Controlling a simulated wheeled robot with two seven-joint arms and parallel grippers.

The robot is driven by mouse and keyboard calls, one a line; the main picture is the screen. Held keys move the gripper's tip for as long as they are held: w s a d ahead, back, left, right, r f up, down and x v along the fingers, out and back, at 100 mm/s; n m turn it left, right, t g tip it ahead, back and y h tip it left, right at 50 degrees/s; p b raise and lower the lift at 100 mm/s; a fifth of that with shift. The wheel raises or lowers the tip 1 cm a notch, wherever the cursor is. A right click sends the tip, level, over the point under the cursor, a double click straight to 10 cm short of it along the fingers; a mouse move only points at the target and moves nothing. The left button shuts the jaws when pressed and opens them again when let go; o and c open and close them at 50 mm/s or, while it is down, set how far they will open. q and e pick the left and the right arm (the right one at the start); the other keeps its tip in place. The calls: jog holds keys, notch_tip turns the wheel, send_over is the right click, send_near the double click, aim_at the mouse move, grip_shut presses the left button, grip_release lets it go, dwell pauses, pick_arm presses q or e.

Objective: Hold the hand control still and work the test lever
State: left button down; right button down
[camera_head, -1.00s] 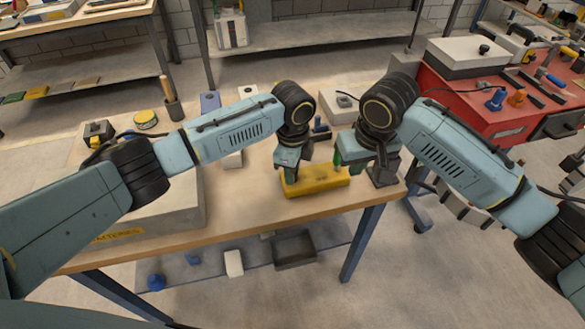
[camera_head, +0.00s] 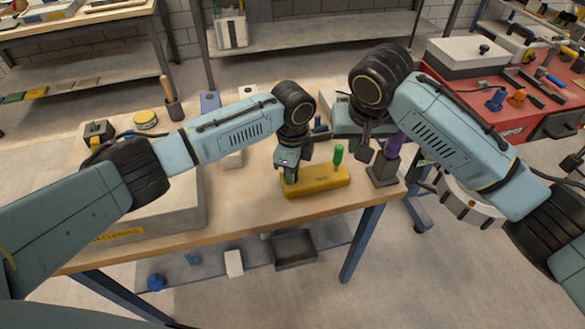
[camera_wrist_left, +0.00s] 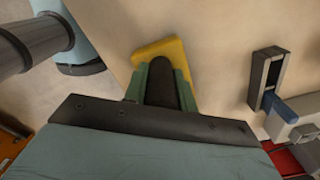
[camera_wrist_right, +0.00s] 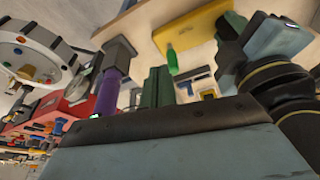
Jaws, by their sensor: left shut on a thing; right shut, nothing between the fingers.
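The yellow hand control (camera_head: 318,182) lies near the front edge of the wooden table. A green lever (camera_head: 338,155) stands up from its right part, close to upright; it also shows in the right wrist view (camera_wrist_right: 172,61). My left gripper (camera_head: 287,172) is shut on the control's left part. In the left wrist view its fingers (camera_wrist_left: 160,75) close around a dark piece over the yellow body (camera_wrist_left: 168,52). My right gripper (camera_head: 366,154) is shut and empty, above and right of the lever and apart from it. Its closed fingers (camera_wrist_right: 157,85) show in the right wrist view.
A dark block (camera_head: 383,173) with a purple handle (camera_head: 394,146) stands at the table's right corner, close to my right gripper. A large grey box (camera_head: 185,215) lies at the left front. A red bench (camera_head: 480,125) stands beyond at the right. The table front between is bare.

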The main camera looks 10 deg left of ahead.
notch_tip(320, 180, down, 6)
jog(key=w+a+m+t, duration=0.1)
jog(key=w+m, duration=0.1)
jog(key=m, duration=0.1)
jog(key=shift+a+r+h, duration=0.15)
jog(key=shift+a+h, duration=0.05)
jog(key=shift+h, duration=0.1)
dwell(2.2)
jog(key=shift+f, duration=2)
jog(key=shift+w, duration=0.15)
